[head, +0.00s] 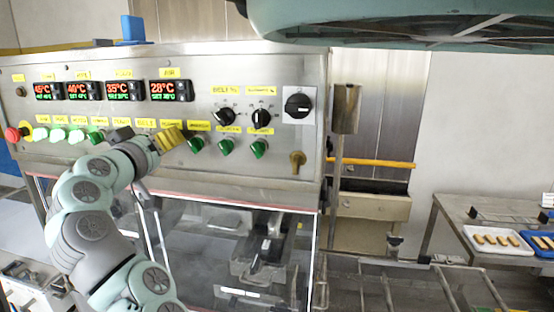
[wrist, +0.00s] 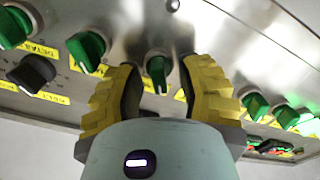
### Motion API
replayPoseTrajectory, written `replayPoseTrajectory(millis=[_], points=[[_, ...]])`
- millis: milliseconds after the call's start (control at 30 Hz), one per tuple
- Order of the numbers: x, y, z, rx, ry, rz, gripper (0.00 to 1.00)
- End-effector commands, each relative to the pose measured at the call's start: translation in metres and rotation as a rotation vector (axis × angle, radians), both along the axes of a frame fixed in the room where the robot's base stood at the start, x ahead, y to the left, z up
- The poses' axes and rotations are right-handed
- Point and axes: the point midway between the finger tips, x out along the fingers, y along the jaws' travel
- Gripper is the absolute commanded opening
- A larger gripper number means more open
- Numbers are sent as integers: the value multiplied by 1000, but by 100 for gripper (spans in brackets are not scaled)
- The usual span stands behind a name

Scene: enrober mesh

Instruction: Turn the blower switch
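My gripper (head: 167,138) has yellow ribbed fingers and is in front of the row of switches on the steel control panel (head: 275,85). In the wrist view my gripper (wrist: 160,85) is open, with one finger on each side of a green switch (wrist: 158,70). The switch shows in the gap, with space visible to both fingers; I see no clear contact. In the head view my gripper and arm hide part of this row. The labels there are too small or covered to tell which one is the blower switch.
Green switches (head: 227,147) (wrist: 85,50) lie close on both sides. Black dials (head: 223,116) sit above the row. A red emergency button (head: 12,134) is at the far left, and a brass-coloured handle (head: 297,160) at lower right. A table with trays (head: 497,241) stands far right.

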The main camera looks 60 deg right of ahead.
Motion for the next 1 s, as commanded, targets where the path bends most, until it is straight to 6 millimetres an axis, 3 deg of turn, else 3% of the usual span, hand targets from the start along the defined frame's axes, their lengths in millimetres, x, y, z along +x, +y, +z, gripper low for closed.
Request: replayPoseTrajectory(millis=[433,800,1000], points=[[-3,7,1,-3,-1,0,41],[-20,50,0,-1,-2,3,41],[-20,61,2,-3,-8,13,41]])
